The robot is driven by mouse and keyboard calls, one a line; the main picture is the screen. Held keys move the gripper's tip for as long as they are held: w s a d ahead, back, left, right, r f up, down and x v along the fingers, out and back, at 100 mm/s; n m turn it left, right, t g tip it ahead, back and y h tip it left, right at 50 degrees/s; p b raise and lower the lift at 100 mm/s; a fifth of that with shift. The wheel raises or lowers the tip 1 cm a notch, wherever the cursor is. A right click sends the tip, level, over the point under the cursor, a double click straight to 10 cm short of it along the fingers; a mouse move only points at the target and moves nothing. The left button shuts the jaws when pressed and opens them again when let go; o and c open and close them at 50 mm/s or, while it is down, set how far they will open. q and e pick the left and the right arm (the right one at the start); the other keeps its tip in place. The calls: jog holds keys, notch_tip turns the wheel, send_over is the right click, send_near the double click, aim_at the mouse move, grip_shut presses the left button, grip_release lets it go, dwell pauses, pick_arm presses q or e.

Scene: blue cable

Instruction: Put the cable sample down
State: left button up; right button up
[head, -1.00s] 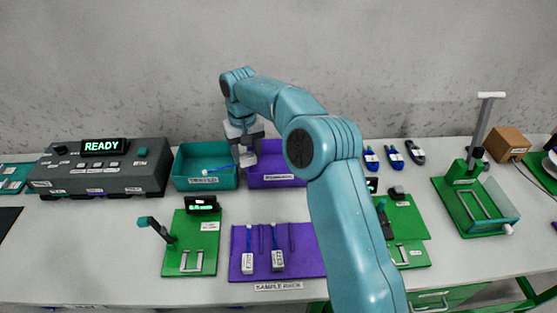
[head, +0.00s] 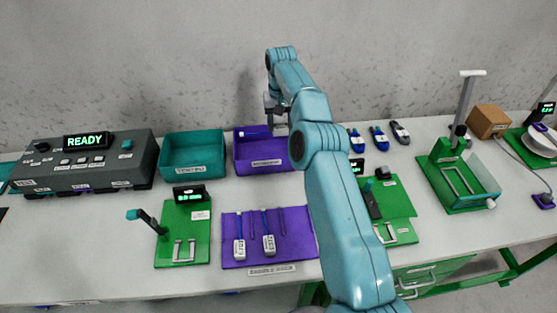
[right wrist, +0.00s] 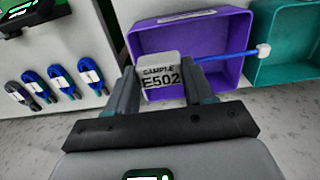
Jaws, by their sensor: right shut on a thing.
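My right gripper (head: 276,108) is over the purple bin (head: 247,161) at the back of the table. In the right wrist view, its two fingers (right wrist: 160,85) are shut on the white tag of the cable sample (right wrist: 160,72), which reads SAMPLE E502. The sample's blue cable (right wrist: 223,53) runs sideways across the purple bin to a white end near the teal bin's edge. In the head view, the cable (head: 256,132) shows thinly above the purple bin. Whether the tag touches the bin is unclear. My left gripper is not in view.
The teal bin (head: 193,172) stands left of the purple one. A purple sample rack (head: 229,258) at the front holds two tagged samples. A grey console (head: 110,176) reads READY.

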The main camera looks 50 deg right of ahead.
notch_tip(320, 180, down, 11)
jog(key=shift+s+r+p, duration=0.1)
jog(key=shift+r+p, duration=0.05)
jog(key=shift+p, duration=0.15)
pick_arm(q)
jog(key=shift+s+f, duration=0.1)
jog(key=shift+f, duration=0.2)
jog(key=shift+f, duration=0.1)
pick_arm(e)
jog(key=shift+f, duration=0.2)
jog(key=shift+f+b, duration=0.5)
jog(key=shift+f, duration=0.05)
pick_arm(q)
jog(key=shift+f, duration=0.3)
pick_arm(e)
jog(key=o, duration=1.2)
jog(key=shift+r, duration=0.1)
jog(key=shift+c, duration=0.2)
